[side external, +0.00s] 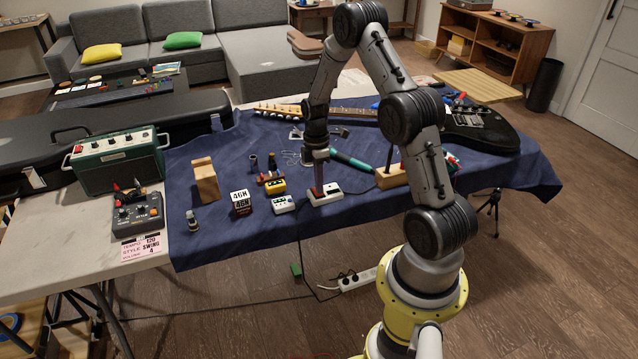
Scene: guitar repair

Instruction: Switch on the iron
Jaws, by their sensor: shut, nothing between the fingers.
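A small white box with a dark patch on top (331,189) lies near the front edge of the blue cloth, and a dark cable hangs below it toward the floor. It looks like the iron's base or switch unit, but its switch is too small to make out. A teal-handled tool (351,160), perhaps the iron, lies just behind and right of the box. My gripper (318,187) is shut and empty, pointing down at the left part of the white box. I cannot tell whether its tips touch it. The gripper hides that part of the box.
A second small white device (283,204), a yellow pedal (275,187), a 46N box (240,203) and a wooden block (205,180) stand to the left. A guitar (480,128) lies behind and right. A power strip (358,279) is on the floor.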

